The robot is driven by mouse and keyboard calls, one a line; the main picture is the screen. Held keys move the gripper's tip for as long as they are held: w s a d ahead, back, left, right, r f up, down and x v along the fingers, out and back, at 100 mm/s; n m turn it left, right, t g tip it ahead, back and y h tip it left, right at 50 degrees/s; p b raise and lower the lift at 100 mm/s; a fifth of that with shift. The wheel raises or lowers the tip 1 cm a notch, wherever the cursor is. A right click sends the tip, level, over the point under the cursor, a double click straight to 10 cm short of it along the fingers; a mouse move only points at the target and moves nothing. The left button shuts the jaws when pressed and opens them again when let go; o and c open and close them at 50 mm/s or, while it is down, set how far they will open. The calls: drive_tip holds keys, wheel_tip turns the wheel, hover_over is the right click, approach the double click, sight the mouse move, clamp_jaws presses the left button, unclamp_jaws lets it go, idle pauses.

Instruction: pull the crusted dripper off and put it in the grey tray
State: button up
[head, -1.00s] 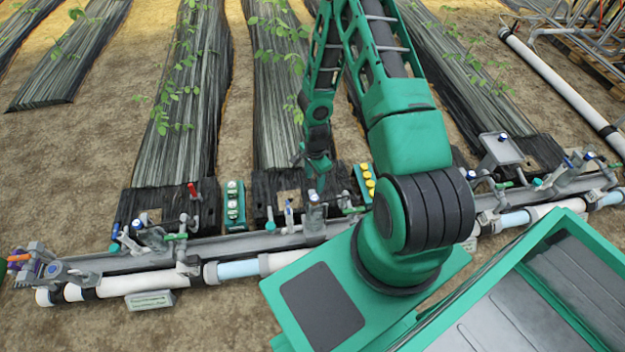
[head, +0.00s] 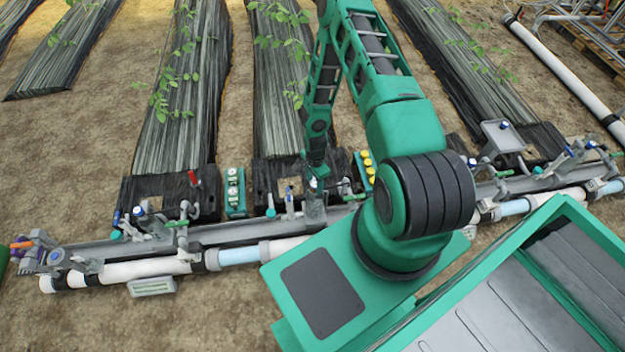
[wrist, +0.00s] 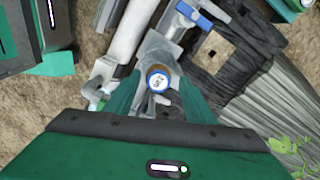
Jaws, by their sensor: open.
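My gripper (wrist: 158,98) is open, with its two green fingers on either side of a small round piece with a blue rim and a pale speckled top (wrist: 158,80). The piece sits between the fingers, and I see a gap on both sides. It may be the crusted dripper, but I cannot tell for sure. In the head view my gripper (head: 317,172) points down over the middle of the pipe line, and what lies under it is too small to make out. A small grey square tray (head: 502,136) stands to the right, beyond my arm.
Pipes, valves and blue-handled fittings run across the ground on a grey rail (head: 235,234). A green box with round white tops (head: 235,193) and one with yellow tops (head: 366,169) stand behind it. A red-handled valve (head: 193,180) is at left. Bare soil lies in front.

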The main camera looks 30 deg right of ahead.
sight(315, 184)
drive_tip(key=shift+c, duration=0.3)
drive_tip(key=shift+w, duration=0.1)
clamp_jaws()
drive_tip(key=shift+w+r, duration=0.1)
drive_tip(key=shift+s+r, duration=0.2)
drive_tip(key=shift+r, duration=1.2)
drive_tip(key=shift+r, duration=0.1)
drive_tip(key=shift+r, duration=2.05)
